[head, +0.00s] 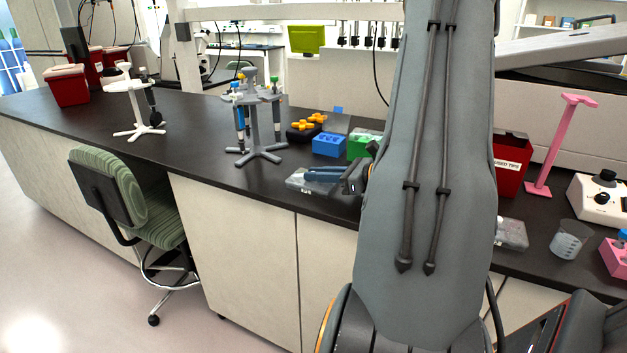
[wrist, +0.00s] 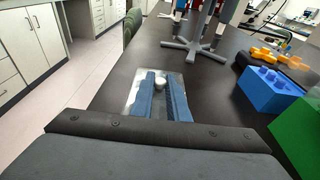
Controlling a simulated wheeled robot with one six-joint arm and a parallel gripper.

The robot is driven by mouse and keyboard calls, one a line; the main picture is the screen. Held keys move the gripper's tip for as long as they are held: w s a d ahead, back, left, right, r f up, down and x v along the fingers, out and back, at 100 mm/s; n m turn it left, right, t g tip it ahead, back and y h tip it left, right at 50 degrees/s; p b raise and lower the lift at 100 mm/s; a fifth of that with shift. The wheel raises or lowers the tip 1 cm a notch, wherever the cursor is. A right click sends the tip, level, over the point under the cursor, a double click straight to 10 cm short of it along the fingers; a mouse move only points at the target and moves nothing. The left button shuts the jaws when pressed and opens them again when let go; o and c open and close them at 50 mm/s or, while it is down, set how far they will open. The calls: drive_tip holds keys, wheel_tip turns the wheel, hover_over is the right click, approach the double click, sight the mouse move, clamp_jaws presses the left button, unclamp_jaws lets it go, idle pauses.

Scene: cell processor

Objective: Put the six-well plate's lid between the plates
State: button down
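A clear, flat plate (head: 296,184) lies on the dark bench near its front edge, left of my arm. In the wrist view, a clear rectangular piece (wrist: 133,101) with a small pale knob (wrist: 160,84) shows under my fingers; whether it is the lid alone or a lidded plate is unclear. My gripper (head: 308,174) points left, low over it, its blue fingers on either side of the knob. I cannot tell whether they touch the knob. A second clear plate (head: 512,234) lies right of my arm, partly hidden by it. The space between is mostly hidden behind my arm.
A grey pipette stand (head: 255,150) stands beyond the gripper. Blue (head: 329,145) and green (head: 359,147) blocks and a black rack with orange pieces (head: 305,130) sit behind. A red bin (head: 511,162), pink stand (head: 551,150) and beaker (head: 570,240) are at right.

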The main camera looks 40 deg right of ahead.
drive_tip(key=shift+r+p, duration=0.35)
idle(0.5)
drive_tip(key=shift+r+p, duration=0.65)
drive_tip(key=shift+r, duration=0.35)
